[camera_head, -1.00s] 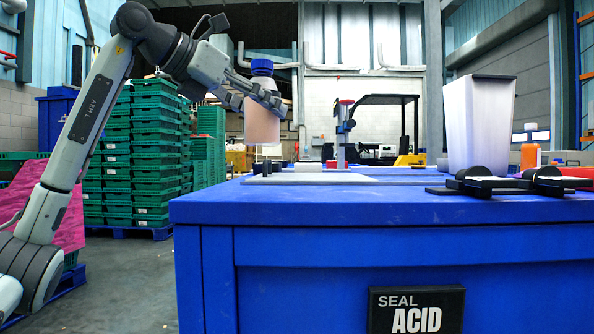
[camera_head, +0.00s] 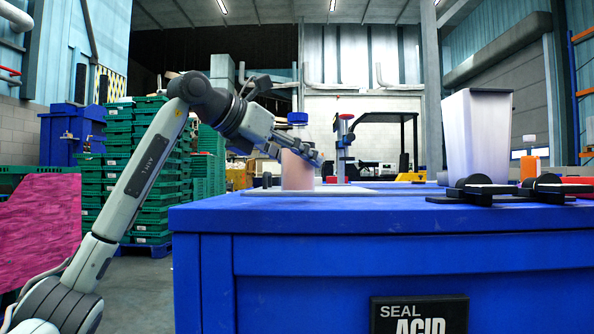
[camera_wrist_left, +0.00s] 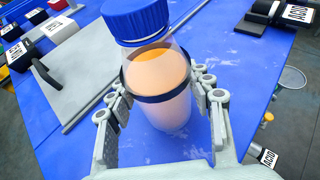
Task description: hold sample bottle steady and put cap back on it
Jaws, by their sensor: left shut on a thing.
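The sample bottle (camera_head: 297,172) is clear with a peach-coloured content and is upright at the left end of the blue bench. Its blue cap (camera_head: 297,117) sits on top; in the wrist view the cap (camera_wrist_left: 136,20) covers the bottle's mouth, and I cannot tell how tight it is. My left gripper (camera_head: 300,152) is shut around the bottle's upper body, below the cap. In the wrist view its fingers clasp the bottle (camera_wrist_left: 165,112) from both sides, at a dark band. Whether the bottle's base touches the bench is unclear. My right gripper is not in view.
The blue bench (camera_head: 400,217) has a grey flat board (camera_head: 345,190) near the bottle. Green crates (camera_head: 155,170) are stacked behind my arm.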

